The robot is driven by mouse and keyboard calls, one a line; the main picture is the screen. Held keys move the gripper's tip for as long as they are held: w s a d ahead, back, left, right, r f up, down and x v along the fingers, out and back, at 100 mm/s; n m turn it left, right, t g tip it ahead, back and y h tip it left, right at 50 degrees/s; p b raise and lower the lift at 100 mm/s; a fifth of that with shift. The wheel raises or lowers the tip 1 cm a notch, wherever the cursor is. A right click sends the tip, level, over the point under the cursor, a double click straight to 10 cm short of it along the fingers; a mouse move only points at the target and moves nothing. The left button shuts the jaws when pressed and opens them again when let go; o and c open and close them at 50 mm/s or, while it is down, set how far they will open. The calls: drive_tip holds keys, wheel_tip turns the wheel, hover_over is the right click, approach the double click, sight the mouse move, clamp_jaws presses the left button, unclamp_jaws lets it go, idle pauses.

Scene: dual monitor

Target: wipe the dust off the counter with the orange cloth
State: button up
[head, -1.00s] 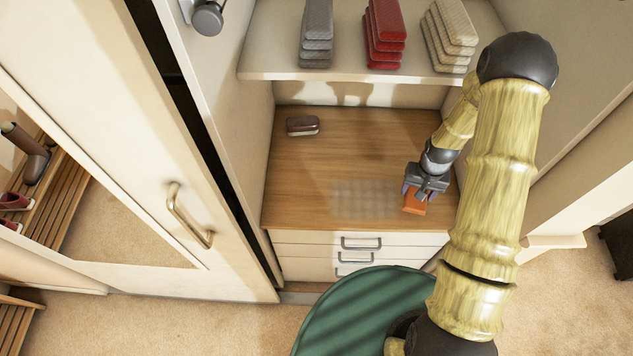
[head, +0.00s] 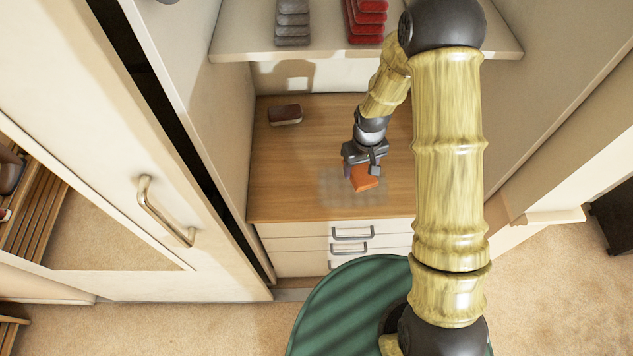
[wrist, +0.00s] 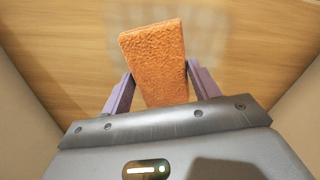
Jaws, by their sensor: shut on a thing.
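The orange cloth (head: 364,178) is a small folded block held between the fingers of my gripper (head: 362,168). In the wrist view the cloth (wrist: 155,62) sits between the two purple fingers of my gripper (wrist: 155,85). The grey dust patch (head: 345,188) lies on the wooden counter (head: 290,165), near its front edge. The cloth is over the right part of the dust; I cannot tell whether it touches the counter. Part of the patch is hidden behind the cloth and gripper. In the wrist view the dust (wrist: 205,30) shows pale beyond the cloth.
A dark brown brush-like block (head: 285,115) lies at the counter's back left. A shelf (head: 240,42) with grey stacks (head: 293,22) and red stacks (head: 366,20) hangs above. Cabinet walls close both sides. Drawers (head: 290,245) are below. The counter's left middle is clear.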

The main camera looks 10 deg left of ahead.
drive_tip(key=s+a+r+n+b, duration=0.1)
drive_tip(key=s+a+n+b, duration=0.2)
drive_tip(key=s+a+n, duration=0.3)
drive_tip(key=a, duration=0.5)
drive_tip(key=shift+w+b, duration=0.1)
drive_tip(key=shift+b, duration=0.25)
